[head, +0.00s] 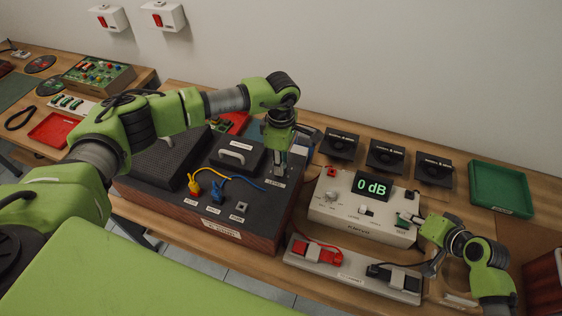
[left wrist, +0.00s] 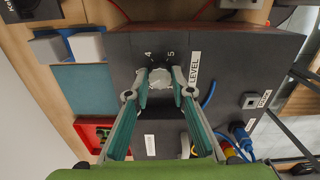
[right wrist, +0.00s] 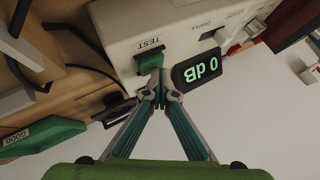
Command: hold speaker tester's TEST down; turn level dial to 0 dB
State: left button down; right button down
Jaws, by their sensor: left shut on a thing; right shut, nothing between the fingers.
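The level dial (left wrist: 160,78), a light grey knob, sits on the dark hi-fi unit (head: 250,200) beside a LEVEL label with marks 4 and 5. My left gripper (left wrist: 160,84) is shut on the dial; in the head view the left gripper (head: 281,168) points down at the unit's right rear. The white speaker tester (head: 345,213) stands to the right, its display (head: 371,186) reading 0 dB. My right gripper (right wrist: 160,98) is shut and empty, its tips at the green TEST button (right wrist: 150,61). I cannot tell how far the button is pressed.
A strip with red and black clips (head: 340,268) lies in front of the tester. Several small black boxes (head: 342,144) stand behind it. A green tray (head: 500,188) is at the right. Yellow and blue plugs (head: 195,184) stand on the hi-fi unit.

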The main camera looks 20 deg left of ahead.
pick_arm(q)
jog(key=shift+r, duration=0.1)
dwell(0.3)
jog(key=c, duration=1.8)
grip_release()
jog(key=shift+o, duration=0.2)
notch_tip(320, 180, up, 12)
